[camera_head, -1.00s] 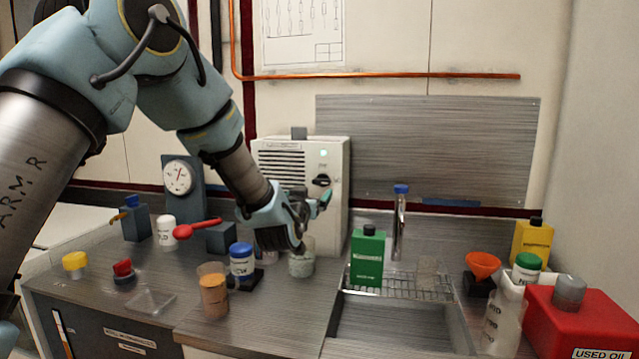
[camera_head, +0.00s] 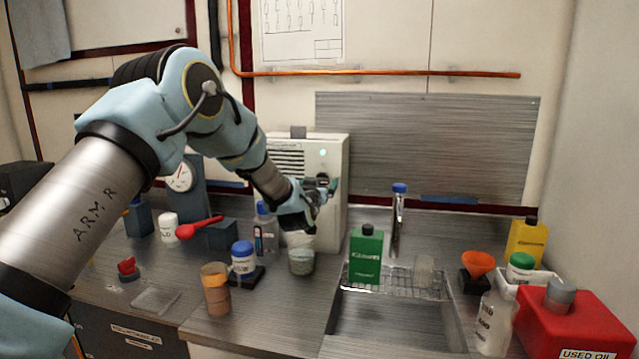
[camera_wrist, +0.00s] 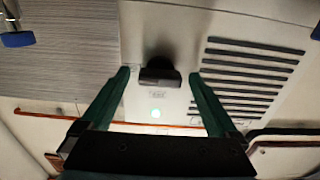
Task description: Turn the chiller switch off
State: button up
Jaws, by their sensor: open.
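The chiller is a white box (camera_head: 338,150) with dark vent slats against the back wall. Its small light (camera_head: 323,152) glows pale green, and the light also shows in the wrist view (camera_wrist: 155,113). The black switch knob (camera_wrist: 160,74) sits on the chiller's front, between my fingertips in the wrist view. My gripper (camera_wrist: 160,78) is open, with one green finger on each side of the knob. I cannot tell whether the fingers touch it. In the head view my gripper (camera_head: 328,189) is in front of the chiller and hides most of the knob.
A beaker (camera_head: 301,262) stands below my gripper. A green bottle (camera_head: 366,255) stands to the right by the sink rack. A blue-capped jar (camera_head: 243,262) and a brown container (camera_head: 215,290) stand in front. A red-handled item (camera_head: 198,228) lies left.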

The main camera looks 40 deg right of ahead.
jog(key=shift+c, duration=0.3)
jog(key=c, duration=1.3)
jog(key=shift+f+n+b, duration=0.2)
jog(key=shift+n+b, duration=0.1)
jog(key=shift+b, duration=0.55)
jog(key=n+b, duration=1.2)
jog(key=b, duration=0.7)
jog(key=shift+f+n, duration=0.1)
jog(key=shift+n, duration=0.3)
jog(key=n+b, duration=0.4)
jog(key=shift+r, duration=0.2)
jog(key=shift+n, duration=0.4)
